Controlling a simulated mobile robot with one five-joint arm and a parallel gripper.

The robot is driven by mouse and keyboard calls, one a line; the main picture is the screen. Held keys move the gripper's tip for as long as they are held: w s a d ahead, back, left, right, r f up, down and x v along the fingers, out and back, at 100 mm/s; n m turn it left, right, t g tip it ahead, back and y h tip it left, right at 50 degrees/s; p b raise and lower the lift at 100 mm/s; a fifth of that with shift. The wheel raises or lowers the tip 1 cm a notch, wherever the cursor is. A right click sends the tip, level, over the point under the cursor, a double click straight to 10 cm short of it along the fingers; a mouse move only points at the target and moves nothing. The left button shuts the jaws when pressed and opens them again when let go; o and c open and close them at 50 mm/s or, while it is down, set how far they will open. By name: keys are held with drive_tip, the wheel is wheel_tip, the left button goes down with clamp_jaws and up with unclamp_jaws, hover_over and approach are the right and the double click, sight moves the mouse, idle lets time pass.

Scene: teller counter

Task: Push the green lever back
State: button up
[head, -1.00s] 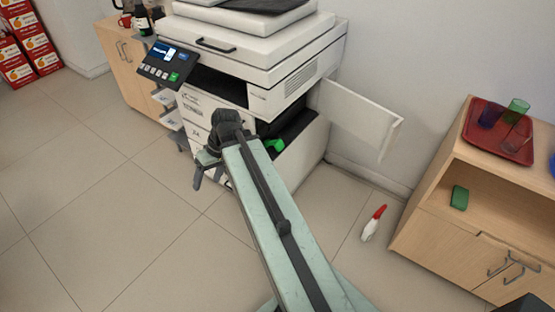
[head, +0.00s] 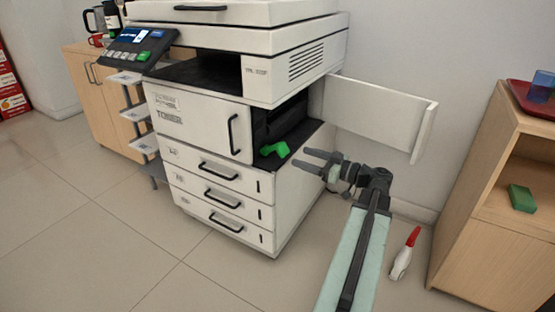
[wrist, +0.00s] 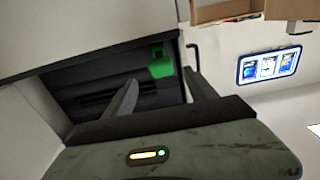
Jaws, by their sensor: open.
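The green lever (head: 275,149) sticks out of the dark opening in the side of the white copier (head: 215,140). In the wrist view the green lever (wrist: 161,65) shows ahead, between the lines of my two fingers and closer to the right one. My gripper (head: 316,163) is open and empty, just right of the lever in the head view, with its fingers pointing left toward it. A gap shows between the fingertips and the lever. The gripper also shows in the wrist view (wrist: 160,85), with both fingers spread.
The copier's side door (head: 378,115) stands open to the right, behind my gripper. A wooden cabinet (head: 490,235) with a green block (head: 522,198) stands at the right.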

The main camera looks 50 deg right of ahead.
sight(286, 152)
drive_tip(key=x, duration=0.8)
clamp_jaws()
